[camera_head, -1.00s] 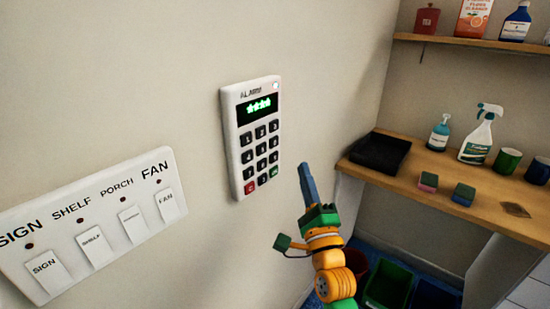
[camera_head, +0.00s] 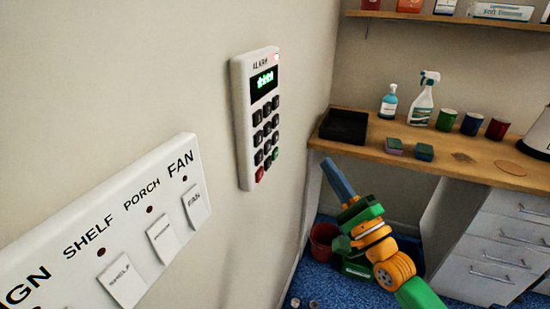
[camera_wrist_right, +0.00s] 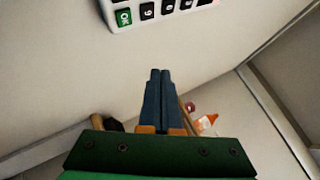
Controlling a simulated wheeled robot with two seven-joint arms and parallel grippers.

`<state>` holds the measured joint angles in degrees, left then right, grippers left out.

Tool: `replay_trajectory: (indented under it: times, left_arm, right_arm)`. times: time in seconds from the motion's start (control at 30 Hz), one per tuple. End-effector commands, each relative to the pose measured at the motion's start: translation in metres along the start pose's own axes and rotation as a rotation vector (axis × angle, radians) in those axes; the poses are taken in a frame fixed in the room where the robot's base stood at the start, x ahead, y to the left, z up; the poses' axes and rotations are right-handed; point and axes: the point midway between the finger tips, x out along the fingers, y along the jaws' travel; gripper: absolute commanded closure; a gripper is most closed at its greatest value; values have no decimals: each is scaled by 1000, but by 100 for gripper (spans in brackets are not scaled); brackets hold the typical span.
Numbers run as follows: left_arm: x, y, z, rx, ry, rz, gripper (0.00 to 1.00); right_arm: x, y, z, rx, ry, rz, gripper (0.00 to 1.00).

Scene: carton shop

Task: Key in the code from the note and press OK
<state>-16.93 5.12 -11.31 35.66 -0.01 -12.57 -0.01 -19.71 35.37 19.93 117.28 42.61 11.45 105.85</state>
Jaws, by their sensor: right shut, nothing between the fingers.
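The white alarm keypad (camera_head: 243,120) is fixed on the wall in the head view. Its display (camera_head: 264,83) shows a row of green stars, and a light at its top corner glows reddish. Below are dark number keys, a red key (camera_head: 259,174) and a green key (camera_head: 275,154). In the right wrist view the green OK key (camera_wrist_right: 124,17) shows at the top. My right gripper (camera_head: 327,164) is shut and empty, to the right of the keypad and apart from it; its fingers (camera_wrist_right: 158,75) show below the keypad in the wrist view. No note is readable. My left gripper is out of view.
A switch panel (camera_head: 120,215) with labelled switches is on the wall at left. A wooden counter (camera_head: 380,140) at right holds a black tray (camera_head: 344,126), bottles, cups and sponges. A shelf (camera_head: 440,18) hangs above. A red bin (camera_head: 322,236) stands on the blue floor.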

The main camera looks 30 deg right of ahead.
Motion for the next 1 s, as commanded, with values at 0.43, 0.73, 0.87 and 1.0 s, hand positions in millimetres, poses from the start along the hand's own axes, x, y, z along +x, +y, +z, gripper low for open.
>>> replay_trajectory:
  times: [0.43, 0.73, 0.87, 1.0]
  left_arm:
    - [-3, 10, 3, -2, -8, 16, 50]
    - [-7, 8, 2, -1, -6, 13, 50]
    - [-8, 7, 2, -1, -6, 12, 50]
    - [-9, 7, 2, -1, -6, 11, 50]
  right_arm:
    - [11, 7, 8, -2, 1, 1, 100]
    - [42, 30, 30, 1, 1, 2, 100]
    - [52, 38, 38, 0, 1, 1, 100]
    - [59, 43, 43, 0, 1, 1, 100]
